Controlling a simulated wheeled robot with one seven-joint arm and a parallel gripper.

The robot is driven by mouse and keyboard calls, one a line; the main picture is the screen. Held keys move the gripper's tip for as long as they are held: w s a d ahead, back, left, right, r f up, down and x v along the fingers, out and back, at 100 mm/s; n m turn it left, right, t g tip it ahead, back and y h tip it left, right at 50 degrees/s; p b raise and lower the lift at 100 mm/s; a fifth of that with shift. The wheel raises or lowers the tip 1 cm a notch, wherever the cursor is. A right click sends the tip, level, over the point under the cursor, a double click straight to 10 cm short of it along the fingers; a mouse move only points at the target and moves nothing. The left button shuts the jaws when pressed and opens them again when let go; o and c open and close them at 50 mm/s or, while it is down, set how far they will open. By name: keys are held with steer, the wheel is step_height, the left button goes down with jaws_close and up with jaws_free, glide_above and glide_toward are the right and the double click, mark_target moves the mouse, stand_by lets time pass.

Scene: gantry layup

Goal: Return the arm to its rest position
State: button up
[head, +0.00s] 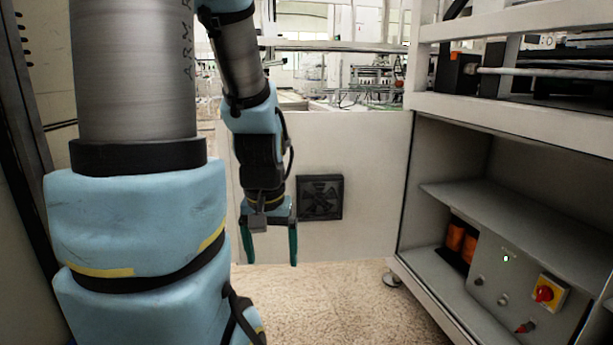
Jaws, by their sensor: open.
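My gripper (270,244) hangs at the end of my arm in the head view, a little left of the middle. Its two dark green fingers point down and stand apart, with nothing between them. It is in front of a pale panel (375,185), above the speckled floor. My arm's thick grey and blue links fill the left side of the view and hide what is behind them.
A black fan grille (320,197) is on the panel, right of my gripper. A pale cabinet frame (478,130) with open shelves stands at the right, with a control box (515,290) and red switch (545,294) inside. The speckled floor (325,300) below my gripper is clear.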

step_height(320, 180, up, 27)
steer(key=p, duration=2.5)
steer(key=shift+r, duration=0.2)
